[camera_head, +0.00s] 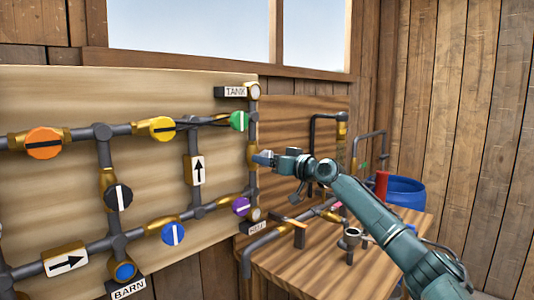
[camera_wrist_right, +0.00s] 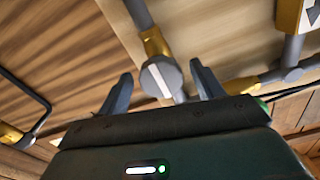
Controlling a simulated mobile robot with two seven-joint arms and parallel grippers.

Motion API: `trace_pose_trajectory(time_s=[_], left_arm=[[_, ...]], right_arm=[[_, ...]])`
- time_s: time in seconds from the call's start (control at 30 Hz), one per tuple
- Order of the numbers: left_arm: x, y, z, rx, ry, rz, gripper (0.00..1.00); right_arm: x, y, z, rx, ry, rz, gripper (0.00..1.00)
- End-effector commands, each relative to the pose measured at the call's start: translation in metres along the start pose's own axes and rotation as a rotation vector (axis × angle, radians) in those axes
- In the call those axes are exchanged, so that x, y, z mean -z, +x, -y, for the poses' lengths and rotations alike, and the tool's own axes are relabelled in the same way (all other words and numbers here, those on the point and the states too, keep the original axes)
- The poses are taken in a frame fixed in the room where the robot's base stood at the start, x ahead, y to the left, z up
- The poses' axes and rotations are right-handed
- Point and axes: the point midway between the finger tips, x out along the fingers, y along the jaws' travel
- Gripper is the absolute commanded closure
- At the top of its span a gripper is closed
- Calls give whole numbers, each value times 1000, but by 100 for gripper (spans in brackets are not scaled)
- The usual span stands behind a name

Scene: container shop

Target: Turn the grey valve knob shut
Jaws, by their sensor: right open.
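The grey valve knob (camera_wrist_right: 161,80) is a round disc with a white bar, on a brass valve body in the right wrist view. The bar runs roughly along the pipe. My right gripper (camera_head: 264,158) is open, with one finger on each side of the knob; I cannot tell whether either touches it. In the head view it is at the right edge of the pipe board, in front of the brass valve (camera_head: 252,154) on the vertical pipe, and the knob itself is largely hidden there. My left gripper is not in view.
Other knobs on the board (camera_head: 60,95) are orange (camera_head: 43,143), yellow (camera_head: 162,128), green (camera_head: 239,121), black (camera_head: 118,197), blue (camera_head: 173,234) and purple (camera_head: 241,206).

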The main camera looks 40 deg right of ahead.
Motion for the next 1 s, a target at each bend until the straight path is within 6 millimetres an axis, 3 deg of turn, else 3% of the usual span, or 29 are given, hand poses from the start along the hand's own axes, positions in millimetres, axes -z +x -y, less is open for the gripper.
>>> trace_pose_trajectory(time_s=[0.17,0.47,1.0], left_arm=[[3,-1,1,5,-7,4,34],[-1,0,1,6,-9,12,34],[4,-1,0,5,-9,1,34]], right_arm=[[0,12,1,2,-1,1,34],[0,13,1,1,-3,1,34],[0,13,1,1,-2,1,78]])
